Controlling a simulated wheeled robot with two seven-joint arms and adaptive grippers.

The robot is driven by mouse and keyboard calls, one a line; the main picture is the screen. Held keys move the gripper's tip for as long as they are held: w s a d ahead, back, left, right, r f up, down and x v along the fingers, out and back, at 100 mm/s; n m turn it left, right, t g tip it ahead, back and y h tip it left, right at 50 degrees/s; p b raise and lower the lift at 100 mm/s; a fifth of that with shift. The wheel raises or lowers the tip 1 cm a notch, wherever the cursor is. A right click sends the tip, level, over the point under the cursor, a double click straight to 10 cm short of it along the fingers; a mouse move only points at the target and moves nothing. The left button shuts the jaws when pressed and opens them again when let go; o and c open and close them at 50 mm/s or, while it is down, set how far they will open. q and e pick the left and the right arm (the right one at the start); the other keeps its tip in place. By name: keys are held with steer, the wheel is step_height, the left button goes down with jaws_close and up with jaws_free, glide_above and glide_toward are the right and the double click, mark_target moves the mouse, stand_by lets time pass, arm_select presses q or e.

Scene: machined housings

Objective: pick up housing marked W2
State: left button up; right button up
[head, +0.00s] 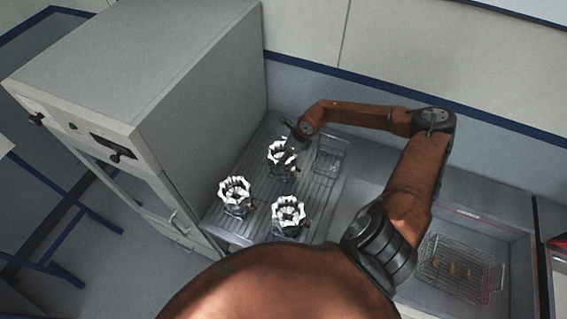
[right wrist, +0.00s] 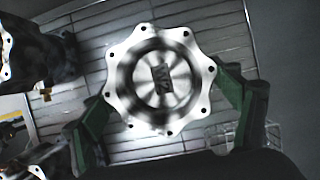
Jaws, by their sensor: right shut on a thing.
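A silver housing with a scalloped, drilled flange (right wrist: 161,125) fills the middle of the right wrist view. Dark characters on its inner floor look like W2, turned in the picture. In the head view it is the rear housing (head: 280,156) on the ribbed surface. My right gripper (right wrist: 170,108) is shut on it, with green-padded fingers on opposite sides of the flange. In the head view the right gripper (head: 292,144) is small and partly merges with the housing. I cannot tell whether the housing touches the surface. My left gripper is not in view.
Two similar housings stand nearer, one at left (head: 235,196) and one at front (head: 289,218); their marks are unreadable. An empty-looking wire basket (head: 330,154) is right of the held housing. Another basket (head: 458,268) with small yellowish parts sits far right. A grey cabinet (head: 190,90) rises at left.

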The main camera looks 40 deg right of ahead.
steer(key=c, duration=0.5)
steer(key=shift+w, duration=0.15)
steer(key=shift+c, duration=0.5)
steer(key=shift+r, duration=0.15)
